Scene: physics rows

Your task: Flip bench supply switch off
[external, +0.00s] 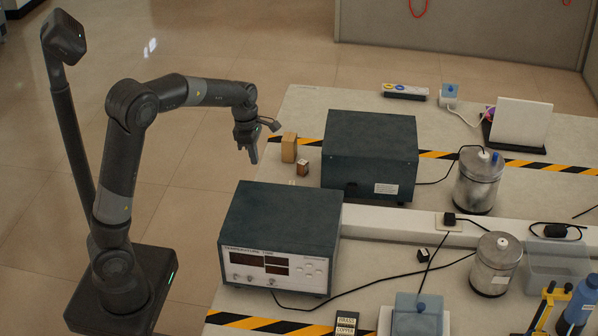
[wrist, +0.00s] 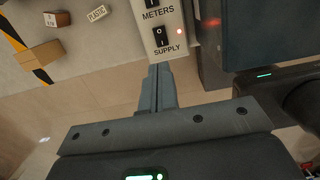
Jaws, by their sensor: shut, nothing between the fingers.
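In the wrist view a pale panel carries the labels METERS and SUPPLY. A black rocker switch (wrist: 162,36) sits just above the SUPPLY label, with a lit orange-white lamp (wrist: 179,31) beside it. Which way the rocker is tipped is too small to tell. Part of another switch (wrist: 152,2) shows above METERS at the frame's top edge. My gripper (wrist: 160,68) is shut and empty, its fingertips just below the SUPPLY label in the picture; contact cannot be told. In the external view my gripper (external: 252,158) points down beside the bench's left edge; the switch panel cannot be made out there.
A tan block (external: 289,147) and a small brown box (external: 302,165) stand near my gripper. A dark instrument box (external: 370,150) is behind, and a display instrument (external: 280,235) is in front. Metal canisters (external: 478,182) and cables occupy the right. Open floor lies left of the bench.

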